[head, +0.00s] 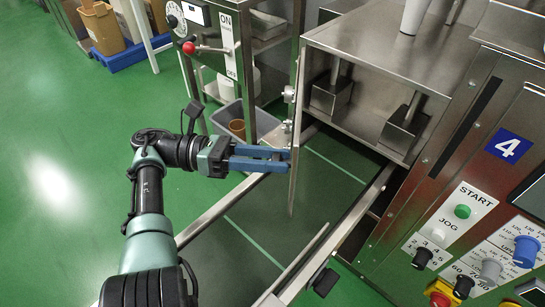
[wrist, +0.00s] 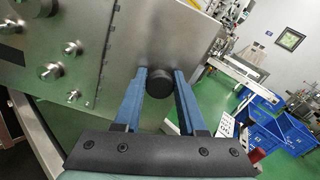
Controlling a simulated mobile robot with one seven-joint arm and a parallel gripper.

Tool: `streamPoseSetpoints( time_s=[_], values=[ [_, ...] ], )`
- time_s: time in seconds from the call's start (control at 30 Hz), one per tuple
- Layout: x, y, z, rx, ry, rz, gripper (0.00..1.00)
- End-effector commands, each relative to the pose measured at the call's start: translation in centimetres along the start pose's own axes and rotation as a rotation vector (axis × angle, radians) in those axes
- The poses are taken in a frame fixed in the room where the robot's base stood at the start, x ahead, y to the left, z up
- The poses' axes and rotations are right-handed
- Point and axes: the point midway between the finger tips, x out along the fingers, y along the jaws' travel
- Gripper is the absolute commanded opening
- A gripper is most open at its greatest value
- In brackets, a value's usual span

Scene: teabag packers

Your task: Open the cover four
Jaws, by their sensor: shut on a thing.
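The machine marked 4 (head: 508,146) stands at the right of the head view. Its cover (head: 293,185) is a thin metal plate seen almost edge-on, standing out from the steel box (head: 385,52), whose inside shows. In the wrist view the cover (wrist: 133,58) is a broad grey plate with a hinge line at its left. My gripper (head: 288,160) reaches the cover from the left. In the wrist view its blue fingers (wrist: 160,97) are shut on a round black knob (wrist: 160,80) on the cover. The knob is hidden in the head view.
Metal rails (head: 212,211) run below the cover. A lever with a red ball (head: 189,48) and a grey bin (head: 229,122) are behind it. A control panel (head: 455,221) is at right. Blue crates (wrist: 285,134) stand at right in the wrist view. Green floor is clear at left.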

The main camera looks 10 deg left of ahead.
Motion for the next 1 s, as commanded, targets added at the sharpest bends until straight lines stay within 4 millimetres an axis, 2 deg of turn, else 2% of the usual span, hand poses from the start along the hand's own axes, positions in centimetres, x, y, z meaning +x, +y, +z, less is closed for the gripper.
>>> streamPoseSetpoints(
  time_s=[0.03,0.17,0.2,0.67,1.0],
  values=[
    [0.1,0.0,-0.1,-0.002,0.002,-0.003,0.44],
    [0.1,0.0,-0.1,-0.002,0.002,-0.002,0.67],
    [0.1,0.0,-0.1,-0.001,0.002,-0.002,0.70],
    [-0.5,0.1,-0.2,0.001,0.003,-0.003,0.70],
    [-3.2,0.3,-0.7,0.003,0.005,0.002,0.70]
  ],
)
